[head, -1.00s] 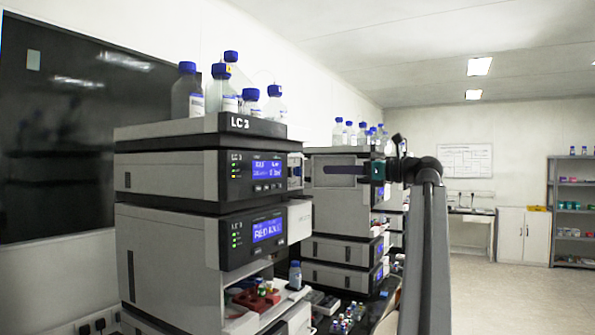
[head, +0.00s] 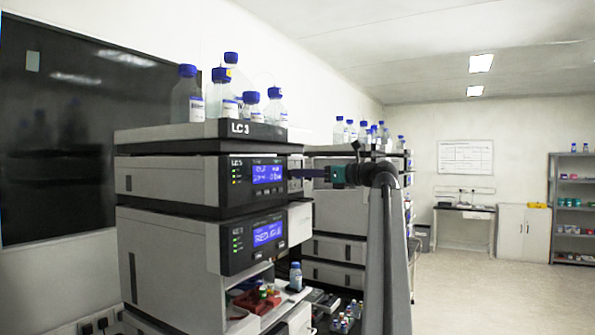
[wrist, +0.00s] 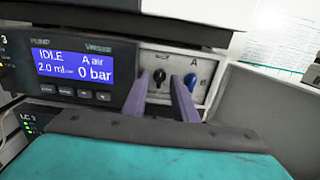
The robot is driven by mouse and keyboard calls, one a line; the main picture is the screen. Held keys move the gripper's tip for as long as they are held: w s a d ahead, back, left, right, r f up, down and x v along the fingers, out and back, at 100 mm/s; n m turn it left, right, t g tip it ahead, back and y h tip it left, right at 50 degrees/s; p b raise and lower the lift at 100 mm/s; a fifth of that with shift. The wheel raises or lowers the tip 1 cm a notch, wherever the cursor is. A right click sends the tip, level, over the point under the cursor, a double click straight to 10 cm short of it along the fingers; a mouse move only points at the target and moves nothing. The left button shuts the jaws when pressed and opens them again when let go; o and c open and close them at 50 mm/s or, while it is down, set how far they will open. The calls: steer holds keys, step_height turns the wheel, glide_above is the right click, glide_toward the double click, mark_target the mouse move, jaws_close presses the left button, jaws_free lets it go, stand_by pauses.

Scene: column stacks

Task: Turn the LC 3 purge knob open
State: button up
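The LC 3 stack (head: 160,137) stands at the left in the head view. Its upper pump module shows a lit display (head: 267,173); in the wrist view the display (wrist: 75,67) reads IDLE, A air, 0 bar. Right of it, a pale panel carries a small black knob (wrist: 159,76) under a blurred label and a blue knob (wrist: 191,79) under an "A". My gripper (wrist: 164,82) has its two purple fingers apart, pointing at the panel. The black knob shows between the fingertips; I cannot tell if they touch it. In the head view my gripper (head: 305,173) is beside the pump's right end.
Bottles with blue caps (head: 187,98) stand on top of the stack. A lower module (head: 265,235) sits beneath the pump. An open shelf with vials and a bottle (head: 295,277) juts out below. More stacks stand behind my arm. The floor at right is clear.

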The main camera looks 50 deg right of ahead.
steer(key=shift+x, duration=1.2)
